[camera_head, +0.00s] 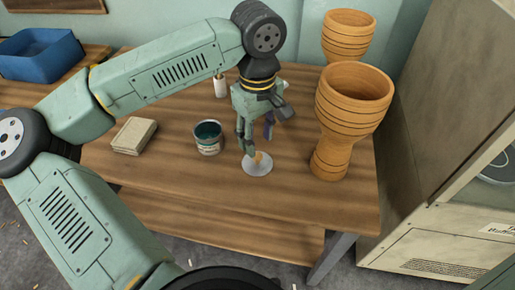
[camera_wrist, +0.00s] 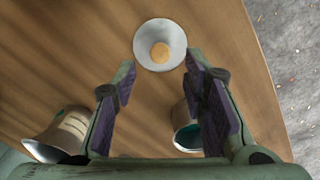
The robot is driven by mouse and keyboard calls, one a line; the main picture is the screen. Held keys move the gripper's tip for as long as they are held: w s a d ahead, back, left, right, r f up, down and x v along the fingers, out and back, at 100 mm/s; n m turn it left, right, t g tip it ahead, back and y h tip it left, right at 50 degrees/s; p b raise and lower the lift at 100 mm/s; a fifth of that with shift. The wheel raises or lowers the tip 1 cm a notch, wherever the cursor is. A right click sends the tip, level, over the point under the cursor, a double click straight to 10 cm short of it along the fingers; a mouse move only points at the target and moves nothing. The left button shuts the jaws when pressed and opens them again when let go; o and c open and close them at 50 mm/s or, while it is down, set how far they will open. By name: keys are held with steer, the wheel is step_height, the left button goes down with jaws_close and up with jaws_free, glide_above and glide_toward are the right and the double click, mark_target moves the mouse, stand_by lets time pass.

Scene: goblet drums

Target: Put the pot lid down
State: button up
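The pot lid (camera_head: 257,168) is a pale grey disc with an orange-brown knob. It appears to lie flat on the wooden table near its front edge, knob up. It also shows at the top of the wrist view (camera_wrist: 146,54), just beyond my fingertips, with nothing gripping it. My gripper (camera_head: 257,140) points down above the lid, close to the knob. Its two fingers are spread apart with an empty gap between them, and this shows in the wrist view too (camera_wrist: 161,66).
An open tin with teal contents (camera_head: 208,149) stands left of the lid. A beige block (camera_head: 134,136) lies further left, and a white cylinder (camera_head: 220,88) stands behind. Two goblet drums (camera_head: 350,105) stand at the right. Bare table lies in front of the tin.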

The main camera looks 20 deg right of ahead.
mark_target(258, 156)
step_height(258, 156, up, 6)
steer(key=shift+s, duration=0.1)
stand_by(0.6)
